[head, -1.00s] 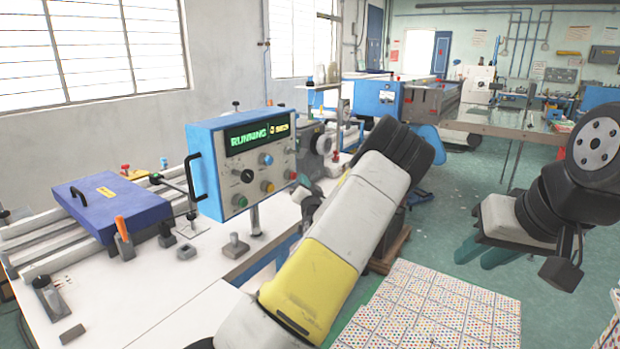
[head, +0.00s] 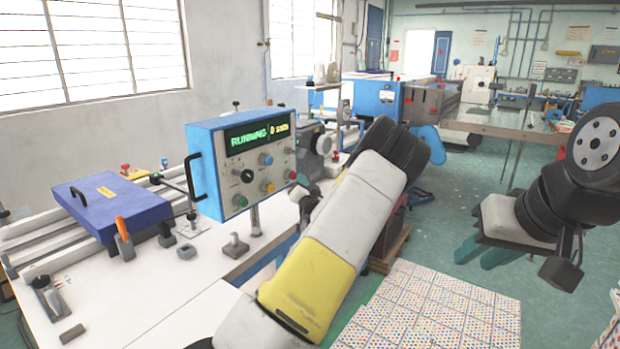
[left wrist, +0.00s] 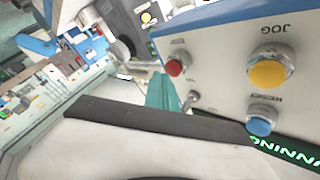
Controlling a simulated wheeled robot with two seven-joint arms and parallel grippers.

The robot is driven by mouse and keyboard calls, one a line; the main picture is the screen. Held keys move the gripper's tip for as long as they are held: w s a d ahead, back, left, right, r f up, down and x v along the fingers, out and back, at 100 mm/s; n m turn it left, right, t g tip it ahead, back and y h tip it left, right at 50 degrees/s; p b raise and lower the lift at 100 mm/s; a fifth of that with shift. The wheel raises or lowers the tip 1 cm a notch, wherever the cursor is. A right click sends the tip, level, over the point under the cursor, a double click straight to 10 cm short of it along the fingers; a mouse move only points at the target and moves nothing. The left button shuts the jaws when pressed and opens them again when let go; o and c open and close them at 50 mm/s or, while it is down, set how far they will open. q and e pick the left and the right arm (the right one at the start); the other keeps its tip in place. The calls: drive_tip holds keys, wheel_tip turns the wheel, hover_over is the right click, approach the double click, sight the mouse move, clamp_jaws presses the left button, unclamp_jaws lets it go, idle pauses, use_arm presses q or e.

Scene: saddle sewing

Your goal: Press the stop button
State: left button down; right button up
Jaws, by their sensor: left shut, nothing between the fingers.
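The control box (head: 222,150) stands on a post, and its green display reads RUNNING. Its red button (head: 292,175), likely the stop button, is at the right end of the front panel. My left gripper (head: 302,184) is shut and empty close to this button, partly hidden behind my forearm. In the left wrist view the panel appears upside down. The red button (left wrist: 174,67) sits just above the teal fingertips (left wrist: 164,90); I cannot tell whether they touch it. Its label is unreadable. My right gripper (head: 485,252) is open and empty at the far right, away from the box.
The yellow JOG button (left wrist: 270,70) and blue RESET button (left wrist: 261,121) are close to the red one. A blue-purple case (head: 108,205) and small metal parts lie on the white table (head: 150,300). A stack of dotted sheets (head: 430,308) stands in front.

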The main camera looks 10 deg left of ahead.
use_arm(q)
drive_tip(key=shift+w+a, duration=0.15)
drive_tip(key=shift+a, duration=0.4)
idle(0.7)
drive_tip(key=shift+d, duration=0.1)
drive_tip(key=shift+s+d, duration=0.3)
drive_tip(key=shift+d, duration=0.45)
drive_tip(key=shift+d, duration=0.15)
drive_tip(key=d, duration=0.1)
drive_tip(key=s+d, duration=0.1)
drive_tip(key=d, duration=0.2)
drive_tip(key=shift+s+d, duration=0.25)
drive_tip(key=shift+s, duration=0.1)
idle(0.5)
